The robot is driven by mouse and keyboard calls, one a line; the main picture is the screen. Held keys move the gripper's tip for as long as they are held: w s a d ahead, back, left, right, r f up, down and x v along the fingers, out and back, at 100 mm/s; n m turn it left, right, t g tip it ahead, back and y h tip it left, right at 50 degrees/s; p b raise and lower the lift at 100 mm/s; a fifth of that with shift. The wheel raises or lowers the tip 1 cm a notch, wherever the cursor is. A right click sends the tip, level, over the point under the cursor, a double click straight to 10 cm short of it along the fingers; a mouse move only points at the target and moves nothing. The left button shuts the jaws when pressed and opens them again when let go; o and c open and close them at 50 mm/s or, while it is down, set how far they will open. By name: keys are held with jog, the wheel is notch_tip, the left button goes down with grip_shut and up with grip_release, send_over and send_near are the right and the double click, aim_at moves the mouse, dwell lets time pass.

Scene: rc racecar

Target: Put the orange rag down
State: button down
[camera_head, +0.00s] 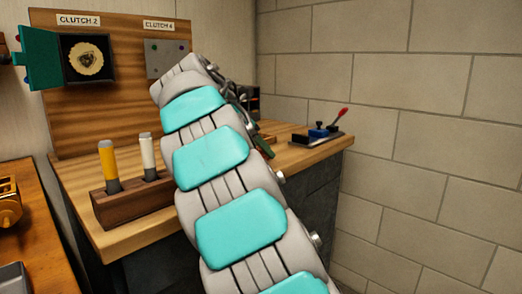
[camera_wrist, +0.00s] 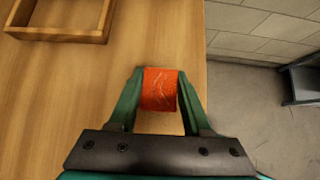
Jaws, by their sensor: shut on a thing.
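The orange rag (camera_wrist: 159,90) shows in the wrist view as a small folded orange-red piece. It sits between the two green fingers of my gripper (camera_wrist: 158,92), which are shut on it. Below it in the picture is the wooden bench top (camera_wrist: 95,75), close to its right edge. I cannot tell whether the rag touches the wood. In the head view the rag is hidden behind my arm, and the bench top (camera_head: 135,232) shows around it.
A wooden tray (camera_wrist: 62,34) lies at the upper left in the wrist view. In the head view, a wooden block (camera_head: 133,195) holds yellow and white-topped tools. A fixture with a red lever (camera_head: 318,135) stands right, and a block wall (camera_head: 420,100) is beyond.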

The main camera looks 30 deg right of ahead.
jog(key=shift+f, duration=0.2)
jog(key=shift+f, duration=0.15)
jog(key=shift+c, duration=1.7)
grip_release()
jog(key=v, duration=0.6)
jog(key=shift+s+d+r, duration=0.1)
jog(key=shift+d+r, duration=0.1)
jog(key=shift+r, duration=0.2)
jog(key=shift+v, duration=0.85)
jog(key=shift+s+f, duration=0.1)
